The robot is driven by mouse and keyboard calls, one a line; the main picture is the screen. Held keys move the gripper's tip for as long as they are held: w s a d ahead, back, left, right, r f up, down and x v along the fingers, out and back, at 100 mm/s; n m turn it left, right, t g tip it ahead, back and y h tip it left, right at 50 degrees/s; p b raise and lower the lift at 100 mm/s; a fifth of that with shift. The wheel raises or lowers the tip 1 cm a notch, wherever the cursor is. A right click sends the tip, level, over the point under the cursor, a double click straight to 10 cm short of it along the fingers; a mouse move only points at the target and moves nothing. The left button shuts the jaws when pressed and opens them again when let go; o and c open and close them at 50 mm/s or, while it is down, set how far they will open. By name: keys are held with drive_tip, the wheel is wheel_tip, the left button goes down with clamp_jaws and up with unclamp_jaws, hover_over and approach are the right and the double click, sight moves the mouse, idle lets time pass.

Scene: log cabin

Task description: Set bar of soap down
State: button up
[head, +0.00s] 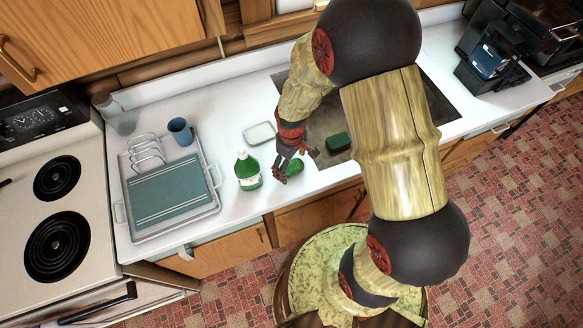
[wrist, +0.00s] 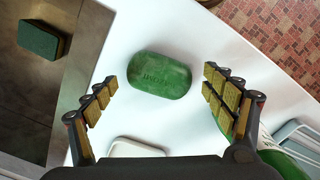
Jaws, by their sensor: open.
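The green bar of soap (wrist: 159,75) lies flat on the white counter, between and a little beyond my open fingers in the wrist view. It also shows in the head view (head: 295,167), partly hidden behind my gripper. My gripper (head: 297,167) is above the counter near the soap. In the wrist view my gripper (wrist: 162,95) has its fingers spread wide, with clear gaps on both sides of the soap, and it holds nothing.
A green bottle (head: 247,170) stands just left of the soap. A white dish (head: 261,133) lies behind. A dark green sponge (head: 338,142) is at the sink (head: 440,105). A tray (head: 139,237) with a cloth and a blue cup (head: 180,131) are farther left. The counter's front edge is close.

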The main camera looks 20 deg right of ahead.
drive_tip(key=shift+f, duration=0.2)
drive_tip(key=shift+c, duration=1.1)
drive_tip(key=c, duration=1.1)
drive_tip(key=shift+c, duration=0.4)
